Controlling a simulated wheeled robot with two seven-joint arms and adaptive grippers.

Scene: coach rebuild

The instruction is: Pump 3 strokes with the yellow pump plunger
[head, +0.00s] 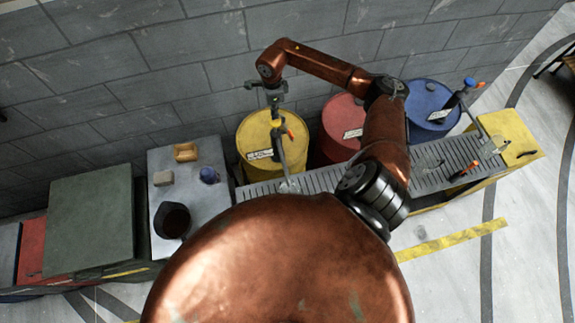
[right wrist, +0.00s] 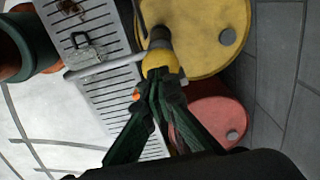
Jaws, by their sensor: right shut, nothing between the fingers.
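The yellow drum (head: 253,132) stands against the wall, with a hand pump on top and a pipe reaching down over the grate. In the right wrist view the pump's yellow plunger head (right wrist: 160,58) shows just beyond my fingertips. My right gripper (head: 275,104) is above the pump in the head view. Its green fingers (right wrist: 160,86) are shut and empty, with the tips at the plunger head; I cannot tell whether they touch it. My left gripper is not in view.
A red drum (head: 338,122) and a blue drum (head: 424,102) with its own pump stand to the right. A slotted grate (head: 320,180) runs in front, with a small handled grey thing (right wrist: 88,57) on it. A grey cabinet (head: 187,217) holding small items stands left.

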